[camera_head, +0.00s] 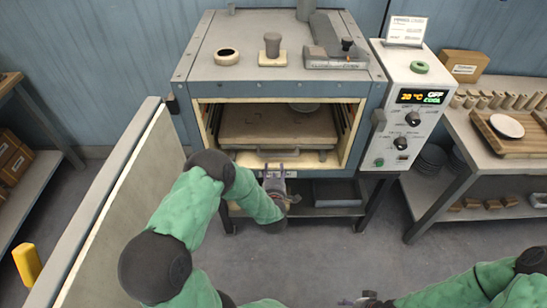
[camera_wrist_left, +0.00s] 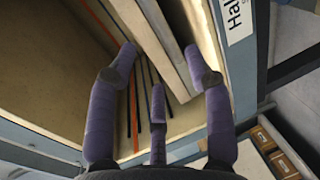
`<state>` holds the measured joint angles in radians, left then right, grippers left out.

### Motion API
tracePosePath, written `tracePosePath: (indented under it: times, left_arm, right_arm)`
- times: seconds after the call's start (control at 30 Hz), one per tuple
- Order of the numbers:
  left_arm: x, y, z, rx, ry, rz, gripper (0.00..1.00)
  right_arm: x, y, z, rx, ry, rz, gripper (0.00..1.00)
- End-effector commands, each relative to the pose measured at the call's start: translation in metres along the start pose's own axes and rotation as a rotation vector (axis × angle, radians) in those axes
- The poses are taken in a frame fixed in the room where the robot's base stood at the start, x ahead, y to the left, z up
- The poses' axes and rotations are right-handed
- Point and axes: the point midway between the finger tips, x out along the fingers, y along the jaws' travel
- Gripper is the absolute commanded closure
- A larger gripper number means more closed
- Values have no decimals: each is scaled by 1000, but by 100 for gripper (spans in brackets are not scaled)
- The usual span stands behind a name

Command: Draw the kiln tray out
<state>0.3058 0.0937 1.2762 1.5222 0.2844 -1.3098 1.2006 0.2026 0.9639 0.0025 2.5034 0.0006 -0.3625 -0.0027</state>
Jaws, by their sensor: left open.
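My left gripper (camera_head: 275,172) is at the kiln mouth, just in front of this edge. In the left wrist view its purple fingers (camera_wrist_left: 160,75) are spread open, with pale long bars (camera_wrist_left: 172,45) passing between them. I cannot tell whether the fingers touch them. My right gripper (camera_head: 362,300) is low at the bottom edge, partly cut off, and its jaws cannot be made out.
The kiln door (camera_head: 115,205) stands open at the left, beside my left arm. A control box (camera_head: 408,105) reading 28 °C, OFF and COOL is at the kiln's right. A side table (camera_head: 490,150) holds a board with a plate. The floor in front is clear.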

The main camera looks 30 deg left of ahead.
Motion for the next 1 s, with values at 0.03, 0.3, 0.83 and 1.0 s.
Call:
tracePosePath:
  times: [0.03, 0.3, 0.83, 1.0]
  left_arm:
    - [3, 1, -1, -8, 5, 8, 49]
    - [40, -1, -2, -8, 7, 8, 49]
    - [105, 0, -2, -6, 4, 5, 49]
    - [107, 1, -2, -5, 4, 5, 49]
  right_arm:
    - [2, 1, 0, 0, 0, 0, 44]
    - [13, 5, -1, 0, 1, 0, 44]
    - [31, 11, -1, 0, 0, 0, 44]
    - [31, 11, -1, 0, 0, 0, 44]
